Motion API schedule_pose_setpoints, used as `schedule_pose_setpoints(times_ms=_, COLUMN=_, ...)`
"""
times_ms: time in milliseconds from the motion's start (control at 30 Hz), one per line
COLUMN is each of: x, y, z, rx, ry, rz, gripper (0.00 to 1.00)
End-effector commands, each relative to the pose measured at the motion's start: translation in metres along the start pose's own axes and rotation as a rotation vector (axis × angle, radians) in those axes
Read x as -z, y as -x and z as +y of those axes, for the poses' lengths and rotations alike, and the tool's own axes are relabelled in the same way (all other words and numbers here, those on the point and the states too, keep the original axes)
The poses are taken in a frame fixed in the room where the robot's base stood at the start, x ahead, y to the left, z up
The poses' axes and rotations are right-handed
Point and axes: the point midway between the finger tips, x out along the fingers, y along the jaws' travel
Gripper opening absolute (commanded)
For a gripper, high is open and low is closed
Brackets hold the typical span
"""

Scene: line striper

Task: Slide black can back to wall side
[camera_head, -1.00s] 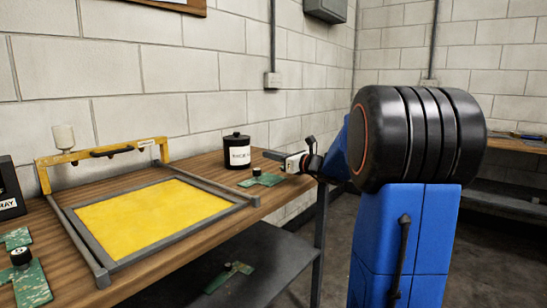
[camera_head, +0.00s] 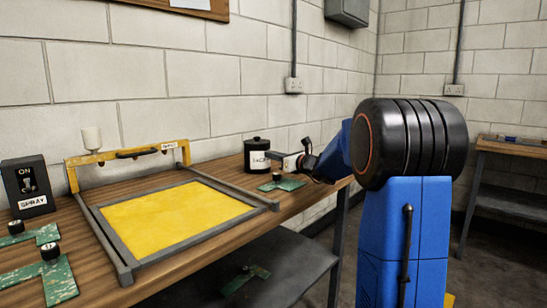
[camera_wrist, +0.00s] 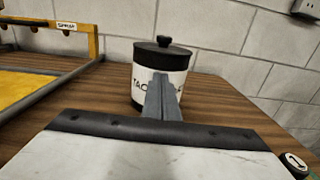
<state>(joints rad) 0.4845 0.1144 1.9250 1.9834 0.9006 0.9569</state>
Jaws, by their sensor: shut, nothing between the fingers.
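The black can (camera_head: 257,155) has a knobbed lid and a white label. It stands upright on the wooden bench near the wall, right of the yellow-filled frame. In the wrist view the can (camera_wrist: 150,60) is straight ahead, with bare wood between it and the wall. My gripper (camera_head: 272,156) is shut and empty, low over the bench at the can's front right side. In the wrist view its closed fingers (camera_wrist: 160,98) overlap the label's lower part. I cannot tell whether they touch the can.
A green board with a black knob (camera_head: 281,183) lies just below my gripper. The grey frame (camera_head: 112,245) with a yellow bar (camera_head: 128,153) fills the bench middle. A spray switch box (camera_head: 28,187) stands far left. The block wall (camera_head: 230,60) runs behind.

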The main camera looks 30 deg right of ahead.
Motion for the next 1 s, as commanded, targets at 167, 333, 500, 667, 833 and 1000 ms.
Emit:
schedule_pose_setpoints(times_ms=167, x=0.0, y=-0.005, z=0.0, rx=-0.001, ry=0.0, rz=0.0, gripper=0.0)
schedule_pose_setpoints(times_ms=333, x=0.001, y=-0.037, z=0.001, rx=-0.003, ry=-0.001, rz=0.001, gripper=0.0)
schedule_pose_setpoints(times_ms=500, x=0.001, y=-0.08, z=0.001, rx=-0.004, ry=-0.001, rz=0.0, gripper=0.0)
schedule_pose_setpoints(times_ms=667, x=0.002, y=-0.118, z=0.001, rx=-0.003, ry=0.0, rz=0.001, gripper=0.0)
schedule_pose_setpoints(times_ms=833, x=0.001, y=-0.157, z=0.001, rx=-0.002, ry=0.0, rz=0.0, gripper=0.0)
schedule_pose_setpoints(times_ms=1000, x=0.001, y=-0.187, z=0.0, rx=-0.002, ry=0.001, rz=0.0, gripper=0.0)
